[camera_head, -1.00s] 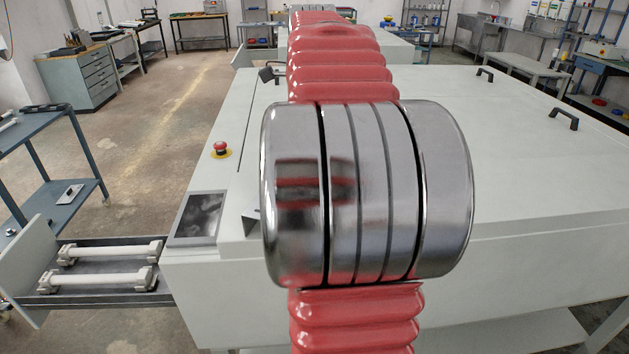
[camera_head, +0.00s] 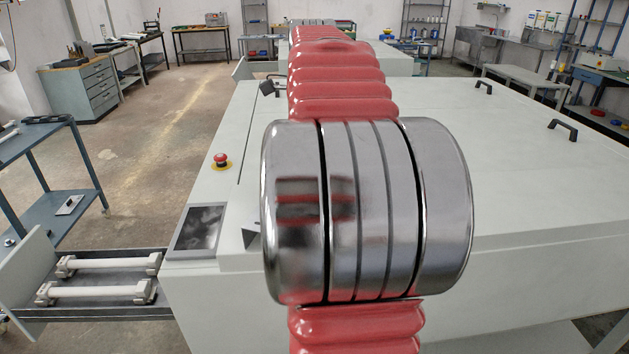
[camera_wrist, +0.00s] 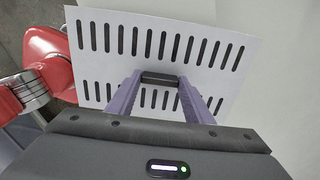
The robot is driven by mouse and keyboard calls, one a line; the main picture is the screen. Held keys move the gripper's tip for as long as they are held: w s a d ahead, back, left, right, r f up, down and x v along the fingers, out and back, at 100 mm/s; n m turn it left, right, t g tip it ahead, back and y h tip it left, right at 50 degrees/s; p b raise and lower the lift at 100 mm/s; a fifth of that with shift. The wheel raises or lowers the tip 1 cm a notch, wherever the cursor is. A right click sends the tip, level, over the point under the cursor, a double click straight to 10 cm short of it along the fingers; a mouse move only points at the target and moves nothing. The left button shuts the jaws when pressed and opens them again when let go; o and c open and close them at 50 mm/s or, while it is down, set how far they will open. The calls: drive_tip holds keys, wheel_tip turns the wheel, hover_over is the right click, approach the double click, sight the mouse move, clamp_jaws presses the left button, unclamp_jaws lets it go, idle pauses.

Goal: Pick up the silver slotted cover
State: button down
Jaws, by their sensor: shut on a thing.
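The silver slotted cover (camera_wrist: 105,58) is a flat pale plate with two rows of dark slots, seen in the wrist view. My gripper (camera_wrist: 160,78) reaches over it with two purple fingers, shut on a dark handle bar at the cover's middle. The near edge of the cover is hidden behind my gripper's body. In the head view my own red and silver arm blocks the middle, and neither the gripper nor the cover can be made out there.
A large pale machine (camera_head: 500,140) fills the right and middle. A red emergency button (camera_head: 221,160) and a dark screen panel (camera_head: 198,228) sit on its left side. An open drawer (camera_head: 95,258) with white rollers juts out at left, near a blue cart (camera_head: 45,150).

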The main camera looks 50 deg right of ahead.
wheel_tip(320, 180, up, 10)
idle(0.6)
idle(0.5)
